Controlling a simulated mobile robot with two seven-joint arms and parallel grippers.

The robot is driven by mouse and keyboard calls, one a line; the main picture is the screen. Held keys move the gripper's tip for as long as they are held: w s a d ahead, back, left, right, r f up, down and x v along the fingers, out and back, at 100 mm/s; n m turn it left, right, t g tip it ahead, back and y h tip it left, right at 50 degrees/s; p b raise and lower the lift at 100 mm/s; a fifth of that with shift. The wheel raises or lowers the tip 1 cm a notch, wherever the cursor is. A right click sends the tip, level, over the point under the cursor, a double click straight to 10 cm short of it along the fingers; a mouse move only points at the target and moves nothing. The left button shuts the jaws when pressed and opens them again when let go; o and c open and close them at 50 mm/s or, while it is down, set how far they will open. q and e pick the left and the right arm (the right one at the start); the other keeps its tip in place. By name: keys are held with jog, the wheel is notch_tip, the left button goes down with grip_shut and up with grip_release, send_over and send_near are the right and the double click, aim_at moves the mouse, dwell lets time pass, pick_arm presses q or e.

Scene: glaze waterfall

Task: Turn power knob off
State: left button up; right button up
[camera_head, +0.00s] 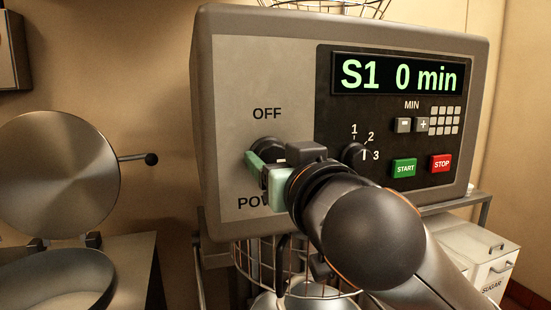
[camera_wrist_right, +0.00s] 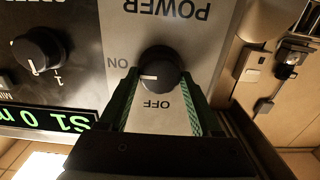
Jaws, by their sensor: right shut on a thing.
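The power knob (camera_head: 268,144) is a round black knob on the left part of the mixer's front panel, below the word OFF. In the right wrist view the knob (camera_wrist_right: 160,66) shows upside down, with POWER above, ON to its left and OFF below. Its white mark points left, on the ON side. My right gripper (camera_head: 262,162) is shut on the knob, with its green fingers on either side; they also show in the right wrist view (camera_wrist_right: 160,84). In the head view the gripper hides part of the knob and its labels. My left gripper is not in view.
The display (camera_head: 398,77) reads "S1 0 min". A second knob (camera_head: 355,153) marked 1, 2, 3, a green START button (camera_head: 404,168) and a red STOP button (camera_head: 441,163) are close right of my gripper. A wire guard (camera_head: 252,262) is below.

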jog(key=n, duration=0.4)
jog(key=shift+n, duration=0.3)
jog(key=n, duration=0.4)
jog(key=shift+a, duration=0.15)
jog(key=n, duration=0.5)
jog(key=shift+s, duration=0.1)
jog(key=shift+a+f+n, duration=0.1)
jog(key=shift+f+n, duration=0.05)
jog(key=shift+n, duration=2.05)
jog(key=o, duration=1.4)
jog(key=shift+f, duration=0.1)
jog(key=shift+c, duration=0.2)
